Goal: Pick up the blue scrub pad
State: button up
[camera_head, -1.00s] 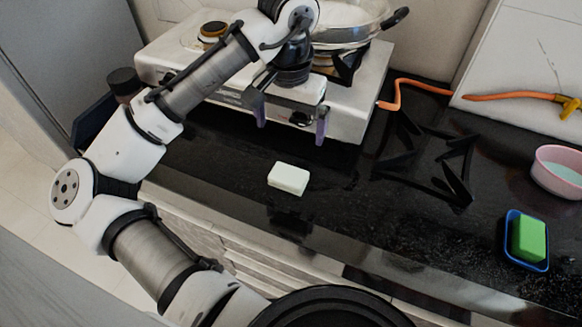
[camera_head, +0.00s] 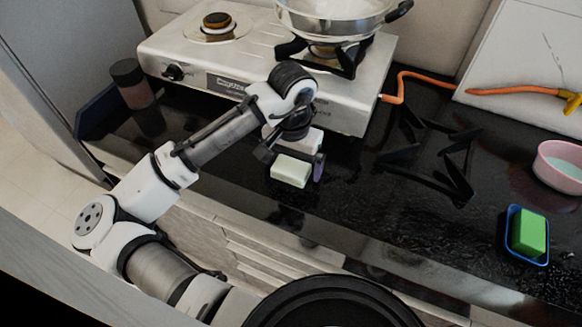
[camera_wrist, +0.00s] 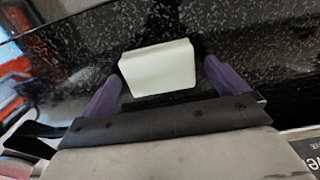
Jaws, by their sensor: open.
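A pale, whitish-green block-shaped pad (camera_head: 290,171) lies flat on the black counter in front of the stove. It also shows in the wrist view (camera_wrist: 158,68). I see no plainly blue pad. A green sponge (camera_head: 529,234) sits in a small blue dish (camera_head: 513,258) at the right. My gripper (camera_head: 292,163) is open and empty, low over the pale pad. In the wrist view its two purple fingers (camera_wrist: 163,76) stand on either side of the pad, with a gap on the right. Whether they are level with the pad or above it, I cannot tell.
The silver stove (camera_head: 350,108) with a pan (camera_head: 330,18) stands right behind my gripper. A dark-lidded jar (camera_head: 132,85) is at the left. A black pot stand (camera_head: 430,155), orange hose (camera_head: 410,77) and pink bowl (camera_head: 562,165) are to the right. The counter in front is clear.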

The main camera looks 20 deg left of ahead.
aim_at(292, 164)
jog(key=shift+f, duration=0.25)
jog(key=c, duration=1.1)
jog(key=shift+r, duration=0.1)
notch_tip(292, 164, up, 20)
jog(key=shift+f, duration=0.1)
jog(key=o, duration=0.4)
jog(key=shift+c, duration=1.4)
